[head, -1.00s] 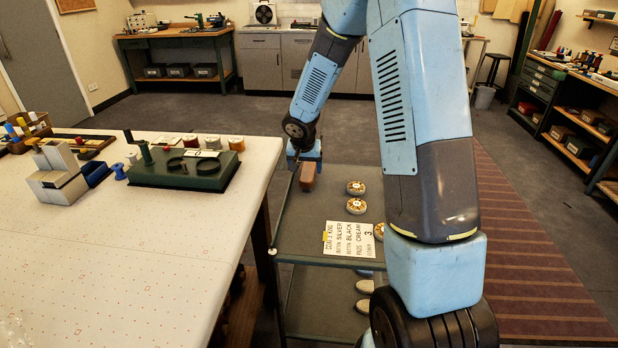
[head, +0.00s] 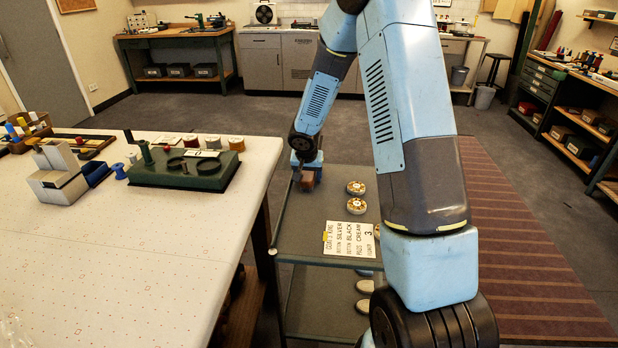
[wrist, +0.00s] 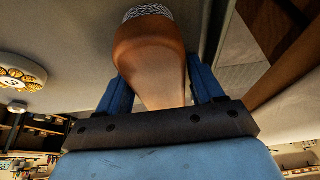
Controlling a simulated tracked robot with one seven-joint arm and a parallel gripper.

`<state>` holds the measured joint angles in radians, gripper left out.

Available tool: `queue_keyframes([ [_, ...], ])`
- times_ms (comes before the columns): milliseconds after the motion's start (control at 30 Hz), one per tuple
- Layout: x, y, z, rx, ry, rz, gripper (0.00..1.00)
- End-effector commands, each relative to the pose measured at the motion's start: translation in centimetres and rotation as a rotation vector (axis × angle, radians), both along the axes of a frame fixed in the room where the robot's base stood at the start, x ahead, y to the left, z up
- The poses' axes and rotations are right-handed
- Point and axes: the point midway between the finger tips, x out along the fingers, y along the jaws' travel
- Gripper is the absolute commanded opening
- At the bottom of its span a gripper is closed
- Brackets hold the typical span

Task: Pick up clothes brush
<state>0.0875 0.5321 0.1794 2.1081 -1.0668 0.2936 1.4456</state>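The clothes brush (head: 307,181) is a brown wooden piece near the far left end of the grey trolley top (head: 290,238). In the wrist view the brush (wrist: 150,50) shows a rounded body narrowing to a handle, with pale bristles at the top edge. My gripper (head: 304,170) is over it at the trolley's far end. In the wrist view the two blue fingers of my gripper (wrist: 163,85) stand apart, one on each side of the narrow handle. They look open; contact with the handle is not clear.
Round patterned tins (head: 356,188) and a printed card (head: 349,239) lie on the trolley, close to my arm. The pale worktable (head: 190,250) stands at left with a green fixture (head: 185,170) and thread spools (head: 235,144). A striped rug (head: 530,250) lies at right.

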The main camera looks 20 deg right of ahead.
Motion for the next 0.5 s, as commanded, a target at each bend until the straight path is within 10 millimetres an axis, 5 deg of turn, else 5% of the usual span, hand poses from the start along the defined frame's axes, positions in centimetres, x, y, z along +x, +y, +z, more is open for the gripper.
queue_keyframes([
  [500, 0.0, 0.0, 0.03, 0.0, 0.0, 0.0, 0.23],
])
